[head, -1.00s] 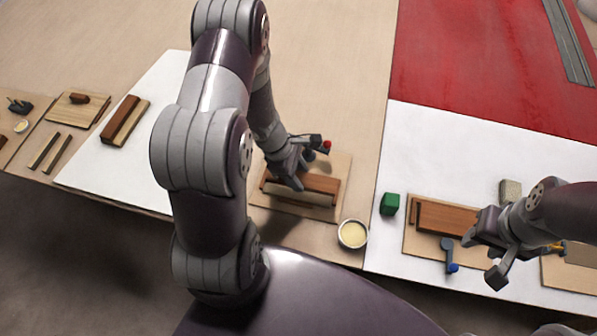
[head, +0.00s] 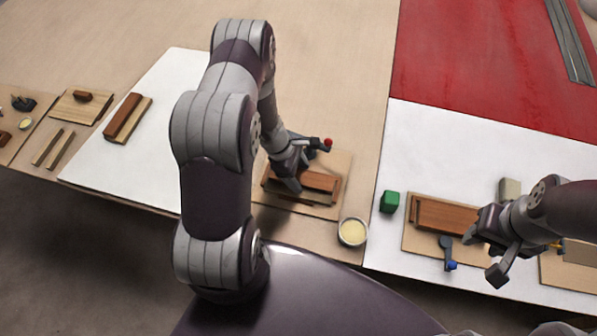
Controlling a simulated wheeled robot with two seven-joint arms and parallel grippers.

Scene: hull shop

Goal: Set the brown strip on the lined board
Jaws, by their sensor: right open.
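A brown strip (head: 319,181) lies over a light wooden board (head: 340,161) in the middle of the head view. My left gripper (head: 289,176) is at the left part of the strip, and its fingers hide that end. Whether the jaws are closed on the strip is unclear. A thin dark line (head: 297,201) shows along the front of this board. My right gripper (head: 484,254) is open, over the right end of another wooden board (head: 411,241) that carries a brown block (head: 445,216).
A red-knobbed lever (head: 327,143) stands behind the middle board. A pale-filled bowl (head: 352,232), a green block (head: 389,202) and a blue-knobbed lever (head: 448,254) are nearby. More wooden pieces (head: 124,119) lie at the left.

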